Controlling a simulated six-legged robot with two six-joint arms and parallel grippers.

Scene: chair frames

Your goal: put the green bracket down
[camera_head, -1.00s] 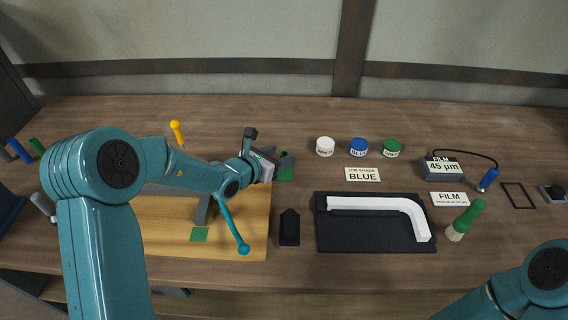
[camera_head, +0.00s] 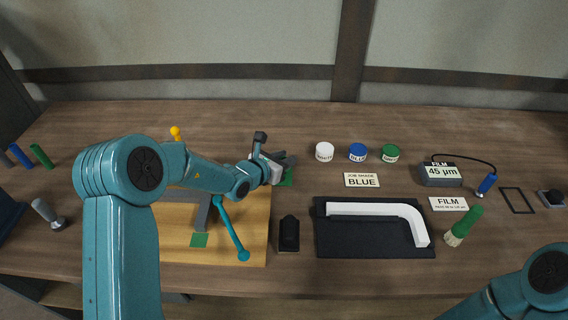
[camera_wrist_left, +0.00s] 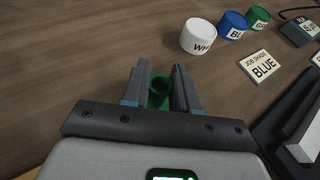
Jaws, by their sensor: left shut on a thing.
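The green bracket (camera_wrist_left: 160,90) shows in the left wrist view as a green piece with a round, hollow end between the two fingers. My left gripper (camera_wrist_left: 160,88) is shut on it. In the head view, my left gripper (camera_head: 287,163) is over the far right corner of the light wooden board (camera_head: 255,222), beside a green patch (camera_head: 287,179). The gripper hides most of the bracket there, and I cannot tell whether it touches the surface. Of my right arm only a link shows at the lower right; its gripper is out of view.
White (camera_head: 324,152), blue (camera_head: 358,152) and green (camera_head: 390,153) pots stand right of the gripper, behind a BLUE card (camera_head: 362,180). A black tray (camera_head: 330,240) holds a white bent part (camera_head: 400,212). A black block (camera_head: 289,233) stands beside the board. Bare table lies behind the gripper.

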